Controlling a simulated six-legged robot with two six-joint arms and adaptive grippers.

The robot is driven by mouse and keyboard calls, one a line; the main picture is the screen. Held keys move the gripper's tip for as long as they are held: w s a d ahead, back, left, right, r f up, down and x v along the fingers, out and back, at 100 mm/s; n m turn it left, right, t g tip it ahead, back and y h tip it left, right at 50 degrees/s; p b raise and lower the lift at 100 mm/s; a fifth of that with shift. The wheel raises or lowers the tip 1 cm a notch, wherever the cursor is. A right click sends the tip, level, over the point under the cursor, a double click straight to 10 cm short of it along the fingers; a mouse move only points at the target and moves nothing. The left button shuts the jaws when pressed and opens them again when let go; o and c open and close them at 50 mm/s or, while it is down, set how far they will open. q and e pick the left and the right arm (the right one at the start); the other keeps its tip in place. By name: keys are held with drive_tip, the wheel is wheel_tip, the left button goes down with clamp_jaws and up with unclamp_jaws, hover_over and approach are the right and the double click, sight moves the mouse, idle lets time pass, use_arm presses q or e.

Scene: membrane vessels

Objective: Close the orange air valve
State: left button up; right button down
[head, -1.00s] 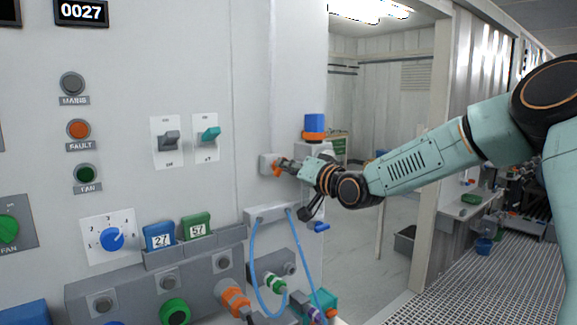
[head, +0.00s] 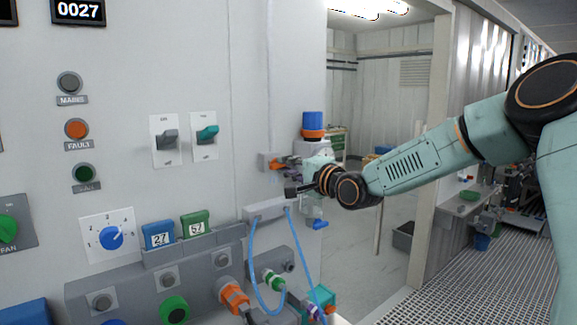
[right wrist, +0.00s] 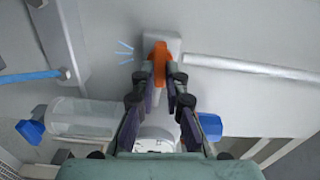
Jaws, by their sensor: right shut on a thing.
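The orange air valve (head: 275,162) is a small orange handle on a grey block on the cabinet wall, near its right edge. My right gripper (head: 287,165) is at it, with the arm coming in from the right. In the right wrist view, the orange handle (right wrist: 160,60) stands between the two dark fingertips of my right gripper (right wrist: 159,80), which are shut on its sides. The fingers hide part of the handle in the head view. My left gripper is not in view.
A clear cylinder with blue ends (right wrist: 85,117) lies close beside the fingers in the right wrist view. Below the valve, blue hoses (head: 256,260) hang from a grey bar (head: 268,208). A blue-and-orange fitting (head: 313,124) stands just right of the valve.

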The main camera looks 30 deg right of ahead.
drive_tip(key=shift+r+m, duration=0.2)
drive_tip(key=shift+m, duration=0.4)
drive_tip(key=c, duration=1.8)
unclamp_jaws()
drive_tip(key=o, duration=0.4)
drive_tip(key=shift+w+f, duration=0.15)
drive_tip(key=shift+f, duration=0.05)
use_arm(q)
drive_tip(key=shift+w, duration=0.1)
use_arm(e)
drive_tip(key=shift+r, duration=0.1)
